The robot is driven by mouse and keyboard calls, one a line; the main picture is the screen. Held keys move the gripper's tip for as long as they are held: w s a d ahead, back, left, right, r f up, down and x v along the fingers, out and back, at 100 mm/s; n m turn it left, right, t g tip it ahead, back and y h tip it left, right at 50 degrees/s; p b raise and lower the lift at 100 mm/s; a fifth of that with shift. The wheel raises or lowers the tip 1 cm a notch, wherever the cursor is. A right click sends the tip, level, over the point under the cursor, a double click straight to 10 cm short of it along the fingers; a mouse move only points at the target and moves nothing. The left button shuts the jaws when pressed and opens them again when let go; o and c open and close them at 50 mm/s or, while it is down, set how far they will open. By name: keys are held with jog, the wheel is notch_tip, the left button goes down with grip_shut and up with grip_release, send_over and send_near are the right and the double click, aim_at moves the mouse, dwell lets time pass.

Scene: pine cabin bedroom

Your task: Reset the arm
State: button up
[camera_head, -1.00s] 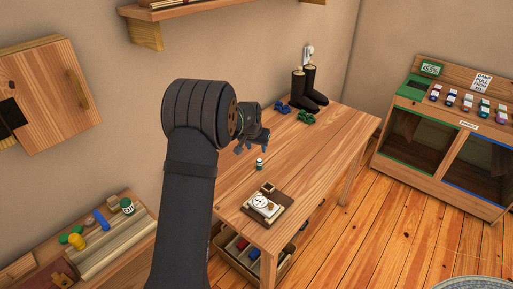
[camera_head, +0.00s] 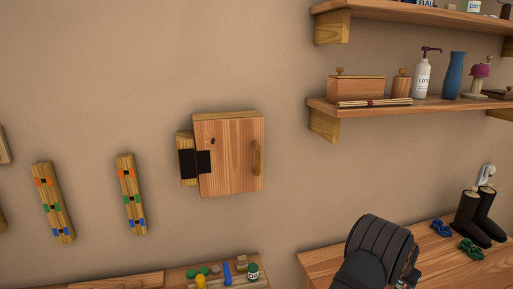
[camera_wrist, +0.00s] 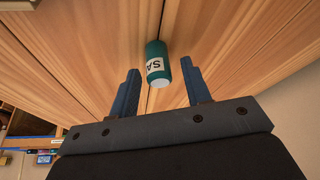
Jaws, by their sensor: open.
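My gripper (camera_wrist: 160,92) shows in the wrist view with its two blue-grey fingers spread apart. It is open and empty. In the head view only the dark upper part of my arm shows at the bottom right, over the table (camera_head: 320,262). My gripper's fingers cannot be made out there.
Black boots (camera_head: 470,218), a blue item (camera_head: 441,228) and a green item (camera_head: 470,248) are at the table's back. A wooden cabinet (camera_head: 230,155) hangs on the wall. A shelf (camera_head: 400,107) holds a lotion bottle (camera_head: 422,76) and a blue vase (camera_head: 455,76). A lower bench carries small coloured items.

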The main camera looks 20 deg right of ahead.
jog(key=shift+r, duration=1.35)
